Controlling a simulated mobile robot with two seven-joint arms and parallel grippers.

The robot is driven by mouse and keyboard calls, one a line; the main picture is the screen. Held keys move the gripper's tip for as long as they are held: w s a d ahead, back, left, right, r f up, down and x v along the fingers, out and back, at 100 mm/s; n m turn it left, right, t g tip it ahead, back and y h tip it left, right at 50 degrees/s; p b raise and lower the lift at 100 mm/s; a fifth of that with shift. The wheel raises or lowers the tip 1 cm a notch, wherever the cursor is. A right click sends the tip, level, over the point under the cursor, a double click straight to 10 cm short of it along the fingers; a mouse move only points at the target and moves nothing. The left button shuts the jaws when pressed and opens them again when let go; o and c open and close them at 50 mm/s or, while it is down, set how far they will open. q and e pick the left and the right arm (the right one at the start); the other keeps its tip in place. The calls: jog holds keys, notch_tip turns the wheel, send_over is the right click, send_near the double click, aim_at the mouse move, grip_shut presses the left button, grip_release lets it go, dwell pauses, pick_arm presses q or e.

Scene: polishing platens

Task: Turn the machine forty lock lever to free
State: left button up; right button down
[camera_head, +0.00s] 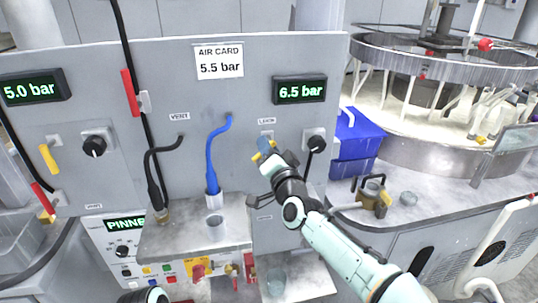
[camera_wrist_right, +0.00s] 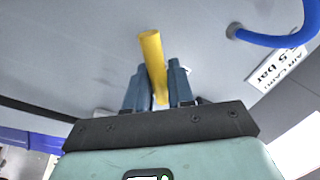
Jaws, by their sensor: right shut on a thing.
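A yellow lever (camera_head: 257,156) sits on the grey upright panel (camera_head: 260,90), just below a small plate labelled LOCK (camera_head: 267,121). My right gripper (camera_head: 264,145) reaches up to it from the lower right and covers much of it. In the right wrist view, the lever (camera_wrist_right: 153,55) stands tilted between the two blue-grey fingers, its free end rising past the fingertips (camera_wrist_right: 155,88). The right gripper is shut on the lever. The lever's pivot is hidden. My left gripper is not in view.
A black-knobbed switch (camera_head: 316,144) is close to the right of the gripper. A blue hose (camera_head: 212,150) and black hose (camera_head: 153,170) hang to the left. A blue bin (camera_head: 357,138) and round polishing machine (camera_head: 430,70) stand at right. Another yellow lever (camera_head: 48,158) is far left.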

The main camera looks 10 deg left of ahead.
jog(key=shift+a+r+m+b, duration=0.15)
jog(key=shift+m+b, duration=0.3)
jog(key=shift+m, duration=0.95)
jog(key=shift+t, duration=0.3)
jog(key=c, duration=1.1)
grip_release()
jog(key=b+v, duration=0.5)
jog(key=v, duration=0.8)
jog(key=shift+s, duration=0.25)
